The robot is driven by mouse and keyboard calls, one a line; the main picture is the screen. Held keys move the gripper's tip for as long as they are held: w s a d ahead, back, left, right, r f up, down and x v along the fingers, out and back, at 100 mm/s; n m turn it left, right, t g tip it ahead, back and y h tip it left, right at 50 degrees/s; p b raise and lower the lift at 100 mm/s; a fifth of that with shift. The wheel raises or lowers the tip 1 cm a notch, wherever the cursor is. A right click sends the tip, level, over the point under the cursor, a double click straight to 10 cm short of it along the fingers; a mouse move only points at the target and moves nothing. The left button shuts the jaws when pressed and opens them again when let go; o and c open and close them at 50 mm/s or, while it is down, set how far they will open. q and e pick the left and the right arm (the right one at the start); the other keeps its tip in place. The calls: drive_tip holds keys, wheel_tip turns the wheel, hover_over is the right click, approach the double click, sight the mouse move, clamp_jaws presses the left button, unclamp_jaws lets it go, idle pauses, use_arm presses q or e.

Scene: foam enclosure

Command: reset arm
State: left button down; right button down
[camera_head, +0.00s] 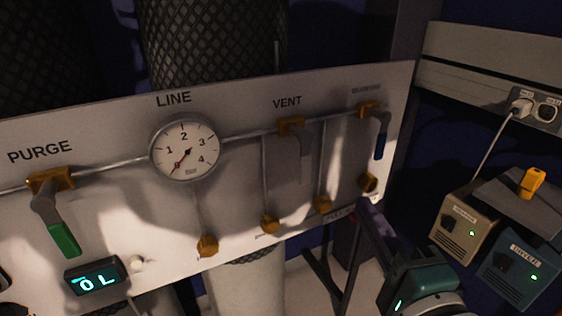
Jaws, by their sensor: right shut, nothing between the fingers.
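My right gripper (368,212) reaches up from the lower right, with a teal and dark wrist behind it. Its fingers are shut and empty. The tips lie just below the panel's lower right corner in the picture, near a brass fitting (368,183). I cannot tell whether they touch the panel. My left gripper is not in view.
A white panel (100,130) carries a PURGE valve with a green handle (64,238), a LINE gauge (184,150), a VENT valve (291,125) and a blue-handled valve (380,145). A beige box (464,230) and teal box (520,268) stand right.

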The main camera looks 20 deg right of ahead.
idle(0.3)
drive_tip(key=s+a+r+n+g+y+p, duration=0.1)
drive_tip(key=a+r+n+g+y+p, duration=0.25)
drive_tip(key=r+n+p, duration=0.3)
drive_tip(key=s+a+r+n+g+y+p, duration=0.2)
drive_tip(key=a+r+n+y+p, duration=0.35)
drive_tip(key=n+p, duration=0.25)
drive_tip(key=s+d+r+n+g+h+p, duration=0.45)
drive_tip(key=s+r+n+g+p, duration=0.4)
drive_tip(key=s+r+p, duration=0.4)
wheel_tip(320, 180, up, 36)
drive_tip(key=p, duration=3.6)
drive_tip(key=shift+s+d+r+p, duration=0.15)
drive_tip(key=shift+s+d+p, duration=0.2)
drive_tip(key=shift+s, duration=0.1)
